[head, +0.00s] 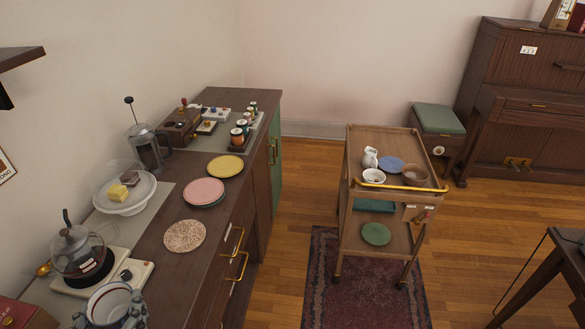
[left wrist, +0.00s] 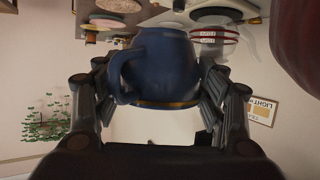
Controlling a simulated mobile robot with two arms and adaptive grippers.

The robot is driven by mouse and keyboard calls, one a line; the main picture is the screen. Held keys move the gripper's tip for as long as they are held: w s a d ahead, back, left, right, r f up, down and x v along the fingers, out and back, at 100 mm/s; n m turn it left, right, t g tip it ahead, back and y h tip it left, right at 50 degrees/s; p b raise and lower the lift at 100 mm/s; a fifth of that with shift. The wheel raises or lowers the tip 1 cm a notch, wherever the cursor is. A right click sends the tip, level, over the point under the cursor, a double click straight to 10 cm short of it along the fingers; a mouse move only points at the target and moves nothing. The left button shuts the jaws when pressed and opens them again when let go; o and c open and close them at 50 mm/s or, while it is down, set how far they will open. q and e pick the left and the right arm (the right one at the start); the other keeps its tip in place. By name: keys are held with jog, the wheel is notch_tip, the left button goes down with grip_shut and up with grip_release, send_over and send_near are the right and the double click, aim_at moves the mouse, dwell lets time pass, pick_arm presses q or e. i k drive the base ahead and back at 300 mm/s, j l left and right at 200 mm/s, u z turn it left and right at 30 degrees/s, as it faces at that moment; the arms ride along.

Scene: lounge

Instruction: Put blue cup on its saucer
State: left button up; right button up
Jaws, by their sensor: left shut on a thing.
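The blue cup (left wrist: 160,65) fills the middle of the left wrist view, with its handle on the left side. My left gripper (left wrist: 160,88) has a finger on each side of the cup and is shut on it. In the head view the left gripper (head: 110,308) is at the bottom left, and the cup's open rim (head: 111,298) shows between its fingers, near the sideboard's front end. A blue saucer (head: 389,164) lies on the trolley's top, apart from the cup. My right gripper is not in view.
On the sideboard (head: 160,224) lie speckled (head: 185,236), pink (head: 204,191) and yellow (head: 225,166) plates. A glass kettle (head: 76,250) stands near the cup. The trolley (head: 352,160) also carries a white jug (head: 370,158), a white bowl (head: 374,176) and a brown bowl (head: 415,175). Open floor separates the two.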

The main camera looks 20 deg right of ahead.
aim_at(389, 163)
jog(key=z, duration=1.4)
jog(key=i+j+z, duration=0.1)
jog(key=i+z, duration=0.15)
jog(key=z, duration=0.15)
jog(key=i+j+z, duration=0.2)
jog(key=z, duration=0.2)
jog(key=i+j+z, duration=0.15)
jog(key=z, duration=0.25)
jog(key=i+j+z, duration=0.15)
jog(key=j+z, duration=0.25)
jog(key=i+j+z, duration=0.1)
jog(key=j, duration=0.45)
jog(key=i+j+z, duration=0.1)
jog(key=j, duration=0.5)
jog(key=i+j+z, duration=0.1)
jog(key=j, duration=0.45)
jog(key=i+j+z, duration=0.1)
jog(key=j, duration=0.5)
jog(key=i, duration=0.1)
